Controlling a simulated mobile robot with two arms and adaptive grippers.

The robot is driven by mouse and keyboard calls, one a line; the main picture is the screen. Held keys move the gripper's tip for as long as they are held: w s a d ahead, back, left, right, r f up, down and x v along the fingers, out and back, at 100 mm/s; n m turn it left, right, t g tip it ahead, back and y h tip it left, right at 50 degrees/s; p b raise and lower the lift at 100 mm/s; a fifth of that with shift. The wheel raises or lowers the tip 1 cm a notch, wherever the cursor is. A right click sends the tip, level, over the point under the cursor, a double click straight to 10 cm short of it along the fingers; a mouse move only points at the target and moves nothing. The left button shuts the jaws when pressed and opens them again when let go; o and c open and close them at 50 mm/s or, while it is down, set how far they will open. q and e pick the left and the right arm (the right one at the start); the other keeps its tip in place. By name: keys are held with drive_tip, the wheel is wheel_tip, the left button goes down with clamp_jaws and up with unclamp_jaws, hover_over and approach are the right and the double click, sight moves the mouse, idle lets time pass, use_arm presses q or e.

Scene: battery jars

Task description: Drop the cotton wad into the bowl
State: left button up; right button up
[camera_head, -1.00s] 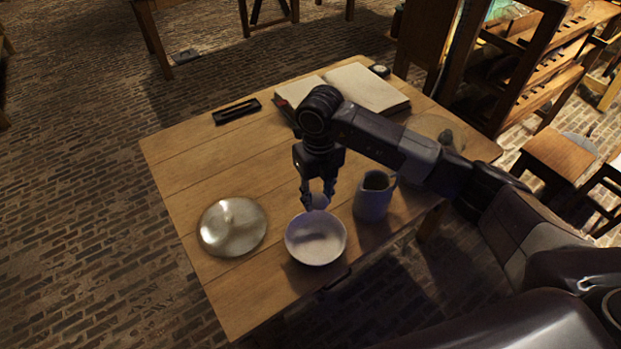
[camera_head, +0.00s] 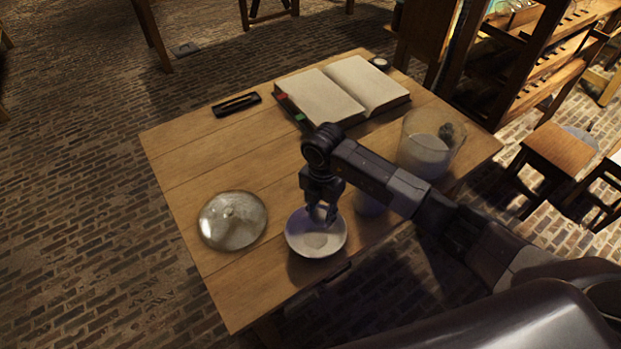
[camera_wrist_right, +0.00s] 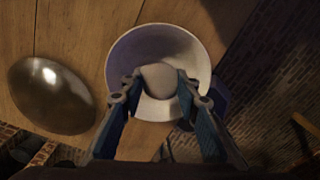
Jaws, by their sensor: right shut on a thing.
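The white bowl (camera_head: 309,245) stands near the front edge of the wooden table. My right gripper (camera_head: 321,217) is over the bowl, at its far side in the head view. In the right wrist view the gripper (camera_wrist_right: 160,84) is shut on the pale, rounded cotton wad (camera_wrist_right: 159,79), with the bowl (camera_wrist_right: 125,58) behind it. The wad looks to be held over the bowl's inside; how high it is above the bottom I cannot tell. My left gripper is not in view.
A round lid (camera_head: 232,220) lies left of the bowl. A jug (camera_head: 370,204) stands close right of it, partly hidden by my arm. A glass jar (camera_head: 427,148) with pale contents, an open book (camera_head: 335,95) and a dark tray (camera_head: 236,105) are farther back on the table (camera_head: 190,160).

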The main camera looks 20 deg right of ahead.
drive_tip(key=shift+f+b, duration=0.9)
drive_tip(key=shift+f, duration=0.7)
drive_tip(key=shift+r, duration=0.1)
drive_tip(key=o, duration=1.1)
drive_tip(key=shift+r, duration=0.2)
wheel_tip(320, 180, up, 12)
drive_tip(key=shift+f, duration=0.2)
